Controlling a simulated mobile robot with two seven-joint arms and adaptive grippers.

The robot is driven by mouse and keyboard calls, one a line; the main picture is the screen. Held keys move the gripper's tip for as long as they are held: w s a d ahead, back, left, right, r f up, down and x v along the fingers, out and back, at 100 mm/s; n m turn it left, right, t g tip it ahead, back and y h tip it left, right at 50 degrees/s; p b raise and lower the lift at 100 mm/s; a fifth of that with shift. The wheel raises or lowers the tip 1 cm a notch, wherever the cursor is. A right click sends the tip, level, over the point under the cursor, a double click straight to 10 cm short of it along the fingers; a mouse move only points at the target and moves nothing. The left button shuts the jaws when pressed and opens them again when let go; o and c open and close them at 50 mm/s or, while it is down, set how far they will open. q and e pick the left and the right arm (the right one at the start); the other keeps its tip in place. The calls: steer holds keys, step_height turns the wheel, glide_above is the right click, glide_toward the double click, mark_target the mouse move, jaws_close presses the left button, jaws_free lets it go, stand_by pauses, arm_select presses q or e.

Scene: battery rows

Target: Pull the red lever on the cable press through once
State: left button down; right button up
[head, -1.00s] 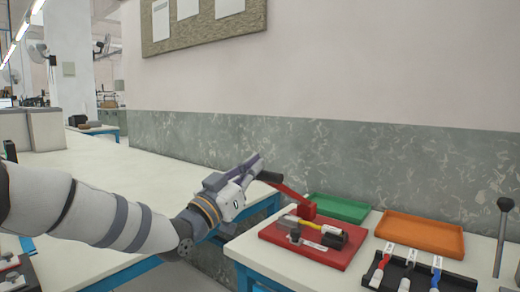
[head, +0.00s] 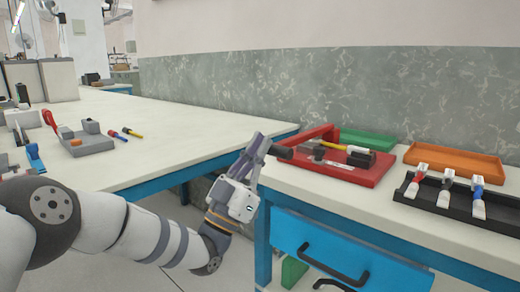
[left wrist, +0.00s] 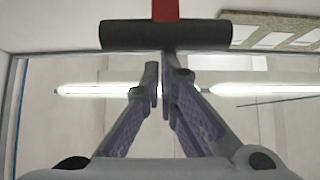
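The cable press is a red base plate (head: 372,180) with dark and grey blocks on it, near the front left of the right table. Its red lever (head: 312,135) slopes down from the back left of the plate toward the front left, ending in a black crosswise handle (head: 282,152). My left gripper (head: 266,146) is at that handle. In the left wrist view its fingers (left wrist: 160,75) are nearly together, with the black handle (left wrist: 135,35) across just beyond their tips, not visibly between them. Contact cannot be told for sure. My right gripper is out of view.
Behind the press are a green tray (head: 368,141) and an orange tray (head: 453,159). A black rack (head: 423,197) with several cable pieces stands at the right. A drawer with a black handle (head: 333,264) is below. A long white table (head: 190,125) is at the left.

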arm_select(q)
steer(key=shift+d+f, duration=0.1)
steer(key=shift+f, duration=0.7)
step_height(320, 180, up, 6)
steer(key=p, duration=0.3)
steer(key=b+v, duration=0.1)
steer(key=v, duration=1)
steer(key=shift+f, duration=0.25)
steer(key=shift+w, duration=0.1)
